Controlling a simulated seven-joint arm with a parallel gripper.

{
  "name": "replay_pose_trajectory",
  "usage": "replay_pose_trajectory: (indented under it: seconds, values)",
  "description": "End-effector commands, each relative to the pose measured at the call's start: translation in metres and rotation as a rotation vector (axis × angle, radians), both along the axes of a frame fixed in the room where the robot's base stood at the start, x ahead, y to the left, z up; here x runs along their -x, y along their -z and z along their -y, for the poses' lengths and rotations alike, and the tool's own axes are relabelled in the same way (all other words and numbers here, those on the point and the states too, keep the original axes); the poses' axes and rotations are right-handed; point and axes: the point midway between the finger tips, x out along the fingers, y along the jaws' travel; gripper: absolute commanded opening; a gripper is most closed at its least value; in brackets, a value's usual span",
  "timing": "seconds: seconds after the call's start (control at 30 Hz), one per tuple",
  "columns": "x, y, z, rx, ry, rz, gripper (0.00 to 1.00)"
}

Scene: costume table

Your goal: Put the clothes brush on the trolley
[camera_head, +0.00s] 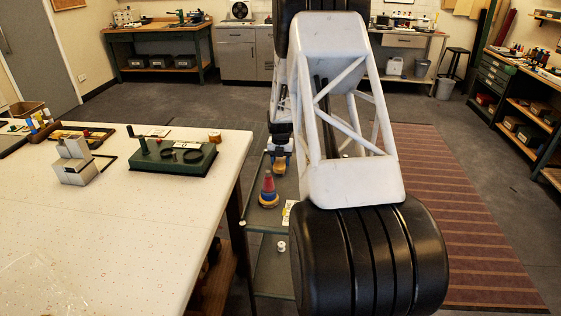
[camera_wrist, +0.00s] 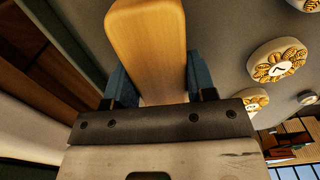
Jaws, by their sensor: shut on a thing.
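The clothes brush (camera_wrist: 148,45) shows in the wrist view as a smooth light-wood body between the two blue fingers of my gripper (camera_wrist: 155,85). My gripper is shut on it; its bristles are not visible. In the head view my gripper (camera_head: 281,150) is small and partly hidden by my arm, with a bit of wood-coloured brush (camera_head: 280,168) below it. The trolley (camera_head: 254,221) is grey-green with an upper and a lower shelf, right of the table. My gripper is over the far part of the trolley; whether the brush touches the shelf I cannot tell.
A stacked cone with a red top (camera_head: 268,190) and a white-and-yellow card stand on the trolley's upper shelf. White round pieces with gold flowers (camera_wrist: 278,62) show in the wrist view. The white table (camera_head: 130,220) holds a green board (camera_head: 175,158) and a metal block (camera_head: 75,163).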

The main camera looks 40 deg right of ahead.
Motion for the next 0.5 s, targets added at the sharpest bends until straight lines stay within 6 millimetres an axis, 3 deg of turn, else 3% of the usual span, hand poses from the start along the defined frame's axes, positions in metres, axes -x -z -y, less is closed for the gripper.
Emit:
replay_pose_trajectory:
  seconds: [0.33, 0.37, 0.5]
  values:
    - [-0.0001, 0.0029, 0.0001, 0.000, 0.000, 0.000, 0.25]
    - [0.0000, 0.0026, 0.0000, 0.000, 0.000, 0.000, 0.55]
    - [0.0000, 0.0025, 0.0000, 0.000, 0.000, 0.000, 0.76]
